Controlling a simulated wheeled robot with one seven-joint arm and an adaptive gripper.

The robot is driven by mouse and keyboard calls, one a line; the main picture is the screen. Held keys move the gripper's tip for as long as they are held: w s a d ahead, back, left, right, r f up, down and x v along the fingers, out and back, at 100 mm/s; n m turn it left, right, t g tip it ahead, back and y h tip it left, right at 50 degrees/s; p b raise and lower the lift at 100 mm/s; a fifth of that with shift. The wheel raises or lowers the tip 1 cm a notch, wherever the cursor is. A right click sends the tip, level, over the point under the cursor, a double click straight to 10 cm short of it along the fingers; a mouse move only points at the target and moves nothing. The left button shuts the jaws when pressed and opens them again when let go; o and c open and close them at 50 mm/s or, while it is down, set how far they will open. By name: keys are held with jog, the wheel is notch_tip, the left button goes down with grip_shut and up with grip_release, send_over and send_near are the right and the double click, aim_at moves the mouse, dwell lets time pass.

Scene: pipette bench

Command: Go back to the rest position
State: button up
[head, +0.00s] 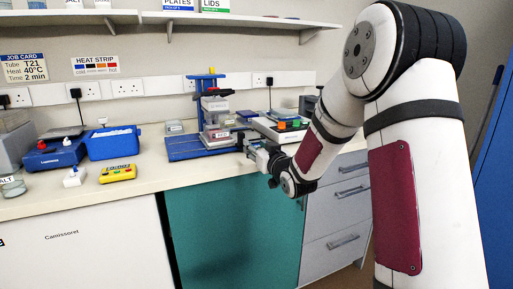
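My gripper (258,152) is in the middle of the head view, at the end of my arm, over the front edge of the bench. It is close in front of the blue stand (198,146) that carries a stack of clear and grey boxes (215,115). The gripper's fingers are small and partly merged with the equipment behind them, so I cannot tell whether they are open or hold anything. I cannot tell whether it touches the stand.
The bench top (145,168) is clear in front of the stand. At left are a blue ice box (112,143), a yellow timer (118,173) and a blue device (55,155). White equipment (275,130) stands behind my gripper. A shelf (170,18) runs above.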

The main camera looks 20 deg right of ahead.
jog(key=s+a+f+g, duration=0.1)
jog(key=s+a+g, duration=0.4)
jog(key=s, duration=1.3)
jog(key=s+a+f+g, duration=0.1)
jog(key=s+a+g, duration=0.35)
jog(key=s, duration=1.25)
jog(key=s+a+g, duration=0.3)
jog(key=s+g, duration=0.5)
jog(key=s, duration=1)
notch_tip(320, 180, up, 20)
jog(key=t+p, duration=0.3)
jog(key=p, duration=1.6)
jog(key=shift+w+a+t, duration=0.15)
jog(key=shift+w+t, duration=0.05)
jog(key=shift+t, duration=0.15)
